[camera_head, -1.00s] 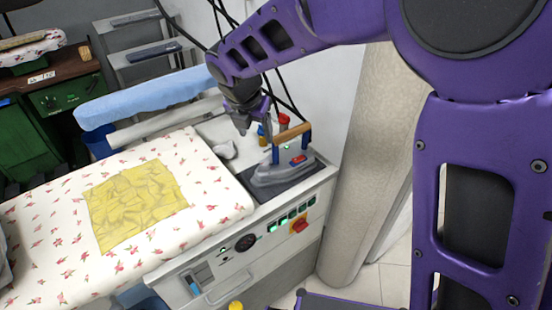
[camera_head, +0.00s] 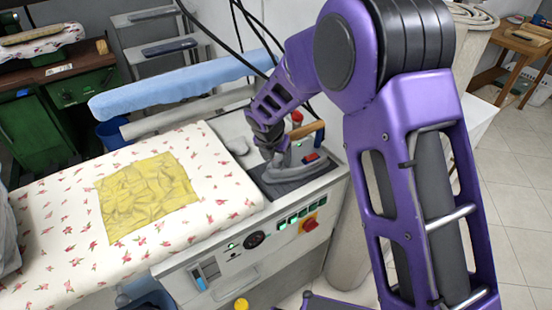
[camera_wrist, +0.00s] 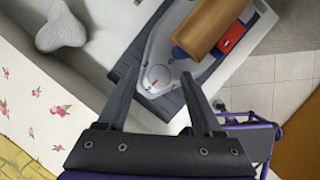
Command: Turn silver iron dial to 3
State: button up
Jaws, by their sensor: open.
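The silver iron (camera_head: 292,163) rests on a dark pad at the right end of the ironing station, its wooden handle (camera_wrist: 208,32) toward the back. In the wrist view its round, light dial (camera_wrist: 157,77) with a small red mark sits on the iron's near end. The dial's numbers are too small to read. My gripper (camera_wrist: 160,80) is open, with one finger on each side of the dial, and holds nothing. In the head view the gripper (camera_head: 277,152) is above the iron's left part, its fingertips partly hidden. I cannot tell whether the fingers touch the iron.
A red switch (camera_wrist: 231,38) is on the iron beside the handle. A grey lumpy rest (camera_wrist: 60,25) lies to the left. The floral ironing board (camera_head: 60,215) with a yellow cloth (camera_head: 146,198) fills the left. Black cables hang behind my arm.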

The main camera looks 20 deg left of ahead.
grip_shut()
dwell(0.4)
jog(key=shift+a, duration=0.1)
jog(key=m, duration=0.2)
jog(key=m+h, duration=0.1)
jog(key=m, duration=0.1)
jog(key=shift+a+h, duration=0.15)
jog(key=shift+h, duration=0.15)
jog(key=m+h, duration=0.1)
jog(key=m, duration=0.1)
jog(key=m+g+p, duration=0.1)
jog(key=m, duration=0.2)
jog(key=shift+w+a+m+g+h, duration=0.2)
jog(key=shift+m+g+h, duration=0.1)
jog(key=shift+h, duration=0.1)
jog(key=m+g, duration=0.1)
jog(key=m, duration=0.3)
jog(key=shift+w+h, duration=0.1)
jog(key=shift+h, duration=0.3)
jog(key=shift+w+m+g, duration=0.1)
jog(key=shift+m+g, duration=0.9)
jog(key=shift+m, duration=1.1)
